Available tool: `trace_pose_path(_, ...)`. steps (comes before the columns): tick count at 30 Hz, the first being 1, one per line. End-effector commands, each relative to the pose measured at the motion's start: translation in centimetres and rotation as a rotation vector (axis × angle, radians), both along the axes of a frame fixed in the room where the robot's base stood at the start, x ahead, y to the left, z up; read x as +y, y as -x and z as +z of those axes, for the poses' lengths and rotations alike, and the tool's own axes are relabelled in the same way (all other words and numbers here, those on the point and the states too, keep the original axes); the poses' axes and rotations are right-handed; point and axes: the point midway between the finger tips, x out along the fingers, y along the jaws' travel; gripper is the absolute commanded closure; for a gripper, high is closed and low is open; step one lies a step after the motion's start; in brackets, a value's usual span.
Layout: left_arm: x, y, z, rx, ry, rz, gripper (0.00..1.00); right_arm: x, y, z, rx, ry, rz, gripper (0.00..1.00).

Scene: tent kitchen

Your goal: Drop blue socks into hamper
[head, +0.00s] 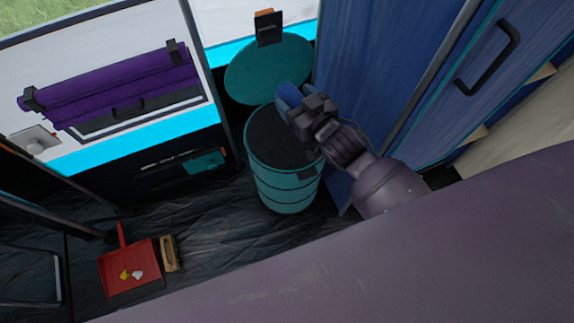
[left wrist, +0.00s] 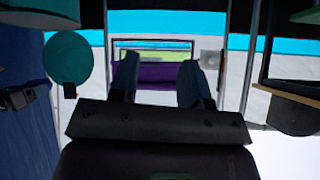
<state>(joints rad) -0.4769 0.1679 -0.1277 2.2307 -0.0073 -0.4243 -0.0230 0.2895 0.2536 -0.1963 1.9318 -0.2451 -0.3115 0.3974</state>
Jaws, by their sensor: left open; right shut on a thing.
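The hamper (head: 286,185) is a teal ribbed bin standing on the dark floor. Its round teal lid (head: 268,70) is raised at the back, and the inside looks dark. My right gripper (head: 296,104) is over the hamper's right rear rim, shut on a small blue bundle that looks like the blue socks (head: 288,95). Much of the bundle is hidden by the fingers. My left gripper (left wrist: 158,78) shows in the left wrist view with its two fingers apart and nothing between them. It is not in the head view.
A blue cabinet (head: 375,60) with a black handle stands close right of the hamper. A red dustpan (head: 130,268) and a small brush (head: 169,253) lie on the floor at the left. A purple roll (head: 115,85) hangs on the tent wall. Floor between dustpan and hamper is clear.

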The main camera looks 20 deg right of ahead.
Motion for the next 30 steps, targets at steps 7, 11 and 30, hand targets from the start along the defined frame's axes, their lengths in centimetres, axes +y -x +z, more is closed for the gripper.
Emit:
trace_pose_path(7, 0.0, 0.3, -0.1, 0.007, 0.001, 0.003, 0.57, -0.8, -4.1, -6.4, 0.000, -0.012, 0.055, 0.56)
trace_pose_path(11, 0.0, 0.3, -0.1, 0.007, 0.002, 0.003, 0.57, -1.6, -5.5, -8.8, -0.003, -0.020, 0.067, 0.56)
trace_pose_path(30, -0.3, 0.4, -1.5, 0.018, -0.025, -0.028, 0.57, -2.7, -6.4, -15.1, 0.001, -0.033, 0.071, 0.56)
